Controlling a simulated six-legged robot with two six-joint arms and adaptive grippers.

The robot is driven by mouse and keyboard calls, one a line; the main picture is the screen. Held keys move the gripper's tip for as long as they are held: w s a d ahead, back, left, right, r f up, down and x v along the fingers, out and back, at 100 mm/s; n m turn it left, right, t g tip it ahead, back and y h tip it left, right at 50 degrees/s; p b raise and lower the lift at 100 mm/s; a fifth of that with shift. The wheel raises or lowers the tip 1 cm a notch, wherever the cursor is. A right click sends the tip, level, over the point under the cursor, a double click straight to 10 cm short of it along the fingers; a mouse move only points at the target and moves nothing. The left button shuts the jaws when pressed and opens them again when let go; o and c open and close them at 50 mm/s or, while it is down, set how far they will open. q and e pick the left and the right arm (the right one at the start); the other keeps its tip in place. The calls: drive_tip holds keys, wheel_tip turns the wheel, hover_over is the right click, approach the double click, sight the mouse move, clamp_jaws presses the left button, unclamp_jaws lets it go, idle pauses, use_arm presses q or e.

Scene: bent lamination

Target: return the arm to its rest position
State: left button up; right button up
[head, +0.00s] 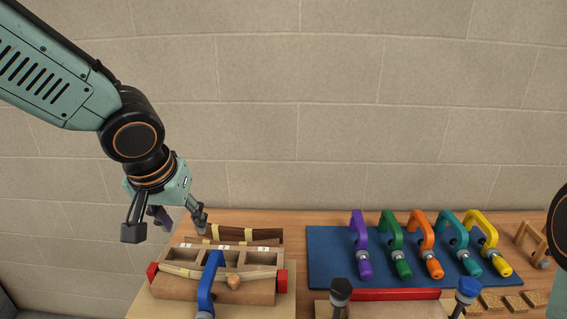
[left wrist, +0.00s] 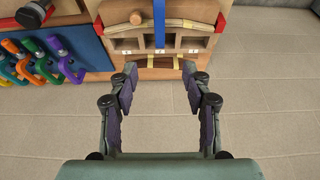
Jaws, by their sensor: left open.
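My left gripper (head: 165,220) hangs from the left arm, above and to the left of the wooden lamination form. In the left wrist view the left gripper (left wrist: 160,95) is open, with nothing between its fingers. The wooden form (head: 220,288) holds a bent strip (head: 180,271) along its top, and a blue clamp (head: 206,287) stands across it. The form's compartments (left wrist: 160,42) also show in the left wrist view. A dark part of my right arm shows at the right edge of the head view; the right gripper is not seen.
A blue mat (head: 325,262) on the wooden bench holds purple, green, orange, teal and yellow clamps (head: 425,245). Brown strips (head: 245,234) lie behind the form. Small wooden blocks (head: 515,303) lie at the right.

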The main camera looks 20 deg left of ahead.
use_arm(q)
drive_tip(key=s+d+f+g+h, duration=0.1)
drive_tip(key=s+d+f, duration=0.2)
drive_tip(key=f, duration=0.4)
drive_tip(key=s+d+f+m+g+h, duration=0.1)
drive_tip(key=s+d+f, duration=0.1)
drive_tip(key=f, duration=0.4)
drive_tip(key=s+d+f+g+h, duration=0.1)
drive_tip(key=s+d+f, duration=0.2)
drive_tip(key=f, duration=0.4)
drive_tip(key=s+a+f+m+g+y, duration=0.1)
drive_tip(key=s+f+y, duration=0.1)
drive_tip(key=s+f, duration=1.25)
wheel_tip(320, 180, down, 18)
drive_tip(key=s+b, duration=0.2)
drive_tip(key=b, duration=1.7)
drive_tip(key=shift+s+f+b, duration=0.25)
drive_tip(key=shift+b, duration=0.05)
drive_tip(key=shift+a, duration=0.15)
drive_tip(key=shift+s, duration=0.1)
